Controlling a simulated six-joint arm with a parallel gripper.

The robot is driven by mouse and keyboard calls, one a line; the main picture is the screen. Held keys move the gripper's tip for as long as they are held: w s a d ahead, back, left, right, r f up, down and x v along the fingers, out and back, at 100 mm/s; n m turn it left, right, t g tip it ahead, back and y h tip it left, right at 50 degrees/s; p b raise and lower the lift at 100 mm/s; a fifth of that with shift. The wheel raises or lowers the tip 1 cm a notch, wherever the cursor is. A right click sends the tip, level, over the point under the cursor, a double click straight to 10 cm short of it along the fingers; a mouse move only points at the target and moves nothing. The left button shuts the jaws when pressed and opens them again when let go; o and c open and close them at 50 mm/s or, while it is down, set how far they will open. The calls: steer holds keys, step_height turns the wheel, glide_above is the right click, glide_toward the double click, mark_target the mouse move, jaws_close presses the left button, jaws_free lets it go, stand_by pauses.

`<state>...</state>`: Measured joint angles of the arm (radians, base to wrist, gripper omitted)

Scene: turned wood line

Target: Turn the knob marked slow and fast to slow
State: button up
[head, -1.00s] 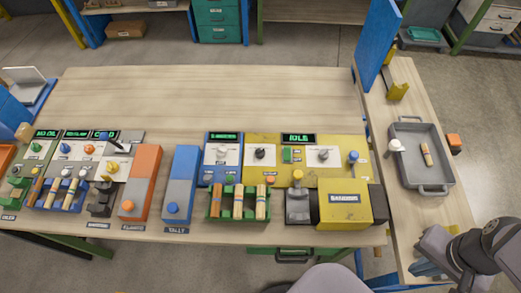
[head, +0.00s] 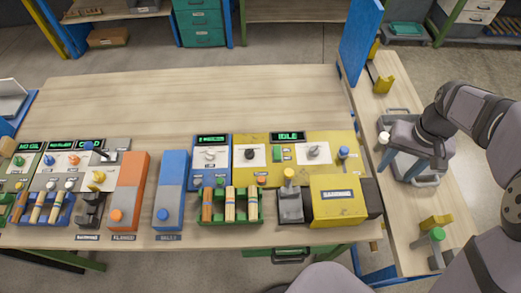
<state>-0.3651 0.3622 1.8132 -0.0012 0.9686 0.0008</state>
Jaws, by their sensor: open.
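Several knobs sit on the machine panels, and their slow and fast markings are too small to read. The yellow panel (head: 270,140) holds a dark knob (head: 249,154) on a white plate and a pale grey knob (head: 314,151) on another white plate. The blue panel (head: 197,176) to its left holds another pale knob (head: 210,155). My gripper (head: 400,168) is open over the grey tray (head: 440,181) on the right side table, well to the right of these panels. It touches none of the knobs.
A display (head: 288,136) above the yellow panel reads IDLE. A green rack (head: 230,221) of turned wood pieces and a yellow machine box (head: 338,201) stand in front. A blue upright board (head: 358,45) rises at the table's right end. The table's back half is clear.

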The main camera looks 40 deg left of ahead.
steer(key=w+a+f+n, duration=0.2)
steer(key=w+a, duration=0.1)
steer(key=a, duration=1)
steer(key=n+b, duration=0.3)
steer(key=n, duration=0.4)
glide_above(250, 151)
step_height(250, 151, down, 11)
steer(key=shift+s+f, duration=0.1)
step_height(250, 151, down, 5)
steer(key=b, duration=0.4)
steer(key=shift+b, duration=0.4)
steer(key=shift+f+p, duration=0.4)
steer(key=shift+f, duration=0.7)
steer(key=c, duration=1.1)
